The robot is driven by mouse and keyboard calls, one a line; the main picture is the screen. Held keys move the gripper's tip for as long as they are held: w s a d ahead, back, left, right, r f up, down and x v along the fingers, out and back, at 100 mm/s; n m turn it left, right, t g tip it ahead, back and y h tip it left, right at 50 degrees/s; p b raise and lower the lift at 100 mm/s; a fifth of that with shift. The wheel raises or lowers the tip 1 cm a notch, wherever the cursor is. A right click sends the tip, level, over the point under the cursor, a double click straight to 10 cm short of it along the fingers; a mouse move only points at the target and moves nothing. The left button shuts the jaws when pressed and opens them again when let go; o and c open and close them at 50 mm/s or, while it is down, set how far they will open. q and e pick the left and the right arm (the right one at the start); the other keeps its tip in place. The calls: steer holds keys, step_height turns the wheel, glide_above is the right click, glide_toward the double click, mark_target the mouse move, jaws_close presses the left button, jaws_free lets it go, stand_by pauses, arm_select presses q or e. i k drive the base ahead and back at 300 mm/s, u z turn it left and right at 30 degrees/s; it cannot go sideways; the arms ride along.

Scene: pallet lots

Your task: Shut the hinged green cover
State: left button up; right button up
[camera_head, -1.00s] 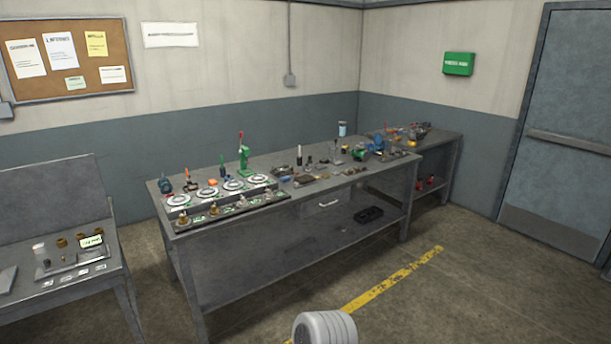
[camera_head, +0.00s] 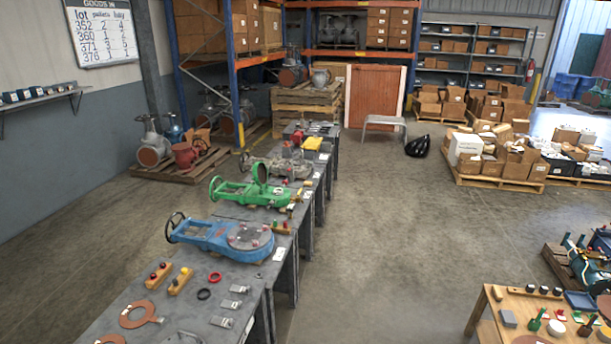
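A green valve body (camera_head: 248,193) with a handwheel at its left end lies on the long grey bench, beyond a blue valve. Neither of my grippers shows in the head view, and nothing touches the cover.
The blue valve (camera_head: 225,236) with a round lid lies nearer on the grey bench (camera_head: 247,276). A grey valve (camera_head: 285,167) lies beyond the green one. Open concrete floor (camera_head: 390,230) runs along the bench's right side. A wooden table (camera_head: 492,305) stands at lower right.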

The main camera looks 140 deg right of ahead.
mark_target(260, 172)
steer(key=z, duration=2.25)
steer(key=i, duration=4.85)
steer(key=z, duration=3.3)
steer(key=i, duration=1.3)
steer(key=z, duration=0.5)
